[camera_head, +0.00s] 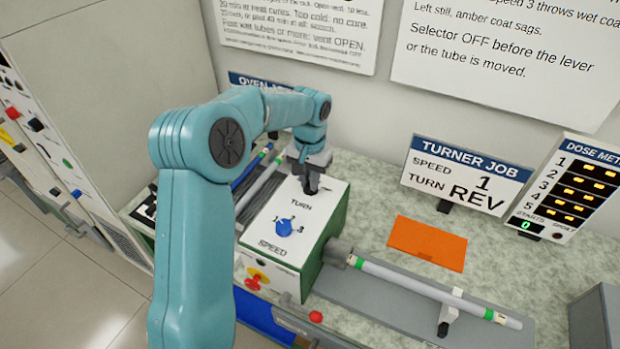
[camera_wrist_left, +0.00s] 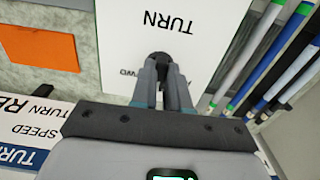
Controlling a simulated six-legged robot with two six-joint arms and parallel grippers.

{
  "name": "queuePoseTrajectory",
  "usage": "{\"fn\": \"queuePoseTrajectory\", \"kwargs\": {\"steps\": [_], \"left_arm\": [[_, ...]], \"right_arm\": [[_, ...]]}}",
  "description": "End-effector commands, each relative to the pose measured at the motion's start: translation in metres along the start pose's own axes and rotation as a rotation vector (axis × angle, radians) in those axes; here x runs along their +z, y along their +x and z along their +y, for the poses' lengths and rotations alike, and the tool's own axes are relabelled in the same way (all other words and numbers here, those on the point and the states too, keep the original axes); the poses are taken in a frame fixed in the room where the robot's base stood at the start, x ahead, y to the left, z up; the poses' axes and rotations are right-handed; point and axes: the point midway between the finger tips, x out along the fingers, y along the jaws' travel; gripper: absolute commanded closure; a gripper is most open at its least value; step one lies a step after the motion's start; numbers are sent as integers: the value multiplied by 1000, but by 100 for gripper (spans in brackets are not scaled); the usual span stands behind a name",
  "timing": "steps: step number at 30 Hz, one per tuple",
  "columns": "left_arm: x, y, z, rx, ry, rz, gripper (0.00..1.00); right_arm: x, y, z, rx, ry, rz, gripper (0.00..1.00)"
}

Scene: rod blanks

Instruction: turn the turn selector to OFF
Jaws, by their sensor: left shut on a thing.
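The turn selector (camera_wrist_left: 160,56) is a dark knob on the white top panel of the turner box (camera_head: 318,212), just beyond the printed word TURN. My left gripper (camera_head: 311,187) comes down from above at the panel's far end. In the left wrist view its two fingers (camera_wrist_left: 161,72) are closed together on the selector. The fingers hide most of the knob, so I cannot tell which position it points to. A partly covered label, seemingly FWD, shows beside the fingers. My right gripper is in neither view.
The blue speed knob (camera_head: 284,228) sits nearer on the same panel. A pale tube (camera_head: 430,288) with green bands extends right from the chuck. A red-and-yellow button (camera_head: 258,279) is on the box front.

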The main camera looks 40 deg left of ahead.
Motion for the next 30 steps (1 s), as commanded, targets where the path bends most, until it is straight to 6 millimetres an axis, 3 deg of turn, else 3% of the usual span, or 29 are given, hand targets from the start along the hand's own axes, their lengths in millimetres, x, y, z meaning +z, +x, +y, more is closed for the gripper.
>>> {"fn": "queuePoseTrajectory", "kwargs": {"steps": [16, 17, 18, 30], "left_arm": [[2, 4, 1, 1, 22, -10, 100], [2, 4, 1, 1, 22, -10, 75], [2, 3, 1, 1, 22, -9, 62], [0, -5, 0, 0, 21, -2, 60]], "right_arm": [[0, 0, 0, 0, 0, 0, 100], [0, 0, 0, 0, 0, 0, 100], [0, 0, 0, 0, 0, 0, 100], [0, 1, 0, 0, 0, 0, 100]]}}
